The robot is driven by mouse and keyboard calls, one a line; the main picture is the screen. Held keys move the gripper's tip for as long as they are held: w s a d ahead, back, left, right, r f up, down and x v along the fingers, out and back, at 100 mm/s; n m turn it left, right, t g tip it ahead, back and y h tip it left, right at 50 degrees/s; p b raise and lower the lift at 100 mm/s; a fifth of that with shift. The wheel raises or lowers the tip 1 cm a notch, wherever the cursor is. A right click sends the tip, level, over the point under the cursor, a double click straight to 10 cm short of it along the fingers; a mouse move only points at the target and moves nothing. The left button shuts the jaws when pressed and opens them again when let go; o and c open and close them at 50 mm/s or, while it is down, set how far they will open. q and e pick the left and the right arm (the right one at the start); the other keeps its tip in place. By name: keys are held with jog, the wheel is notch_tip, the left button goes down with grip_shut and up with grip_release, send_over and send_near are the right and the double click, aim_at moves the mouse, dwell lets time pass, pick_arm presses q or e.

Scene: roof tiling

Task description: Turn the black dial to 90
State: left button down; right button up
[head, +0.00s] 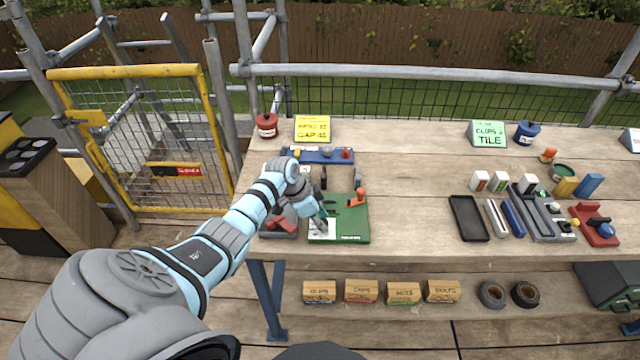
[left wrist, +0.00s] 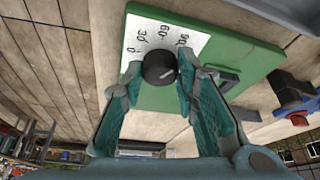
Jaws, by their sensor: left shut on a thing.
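A green board (head: 352,230) lies on the wooden table, with a white scale card (head: 316,237) on it. In the left wrist view the black dial (left wrist: 159,68) sits at the edge of the scale card (left wrist: 140,38), which reads 0, 30, 60 and 90. A pale mark shows on the dial's top, but I cannot tell which number it points to. My left gripper (head: 322,219) is over the board, its teal fingers (left wrist: 157,80) closed on either side of the dial. In the head view the gripper largely hides the dial. My right gripper is out of view.
The middle of the table is clear; a black tray (head: 468,219) and other parts are at right.

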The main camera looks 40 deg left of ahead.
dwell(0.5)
pick_arm(q)
jog(key=c, duration=1.3)
grip_release()
jog(key=v, duration=1.2)
jog(key=shift+w, duration=0.15)
